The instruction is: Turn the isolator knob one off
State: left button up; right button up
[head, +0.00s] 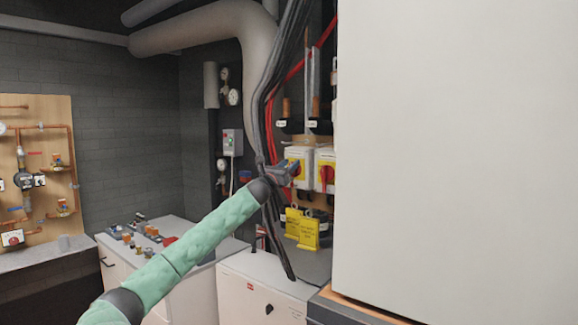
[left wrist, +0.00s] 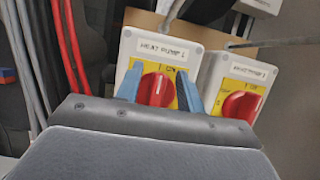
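Isolator one is a white box (left wrist: 128,50) with a yellow plate, a red knob (left wrist: 156,90) and a label that seems to read "HEAT PUMP 1". An "ON" mark shows above the knob, whose grip looks roughly upright. My left gripper (head: 291,169) is at this isolator in the head view and covers much of its front. In the left wrist view its blue fingertips (left wrist: 158,96) stand apart, one on each side of the knob. They look open, with no clear grip on it. The knob's lower part is hidden by the gripper body. My right gripper is not in view.
A second isolator with a red knob (left wrist: 240,106) sits close on the right; it also shows in the head view (head: 325,172). Dark cables (head: 275,105) run down on the left. A large pale panel (head: 455,150) blocks the right side.

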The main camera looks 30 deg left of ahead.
pick_arm(q)
grip_shut()
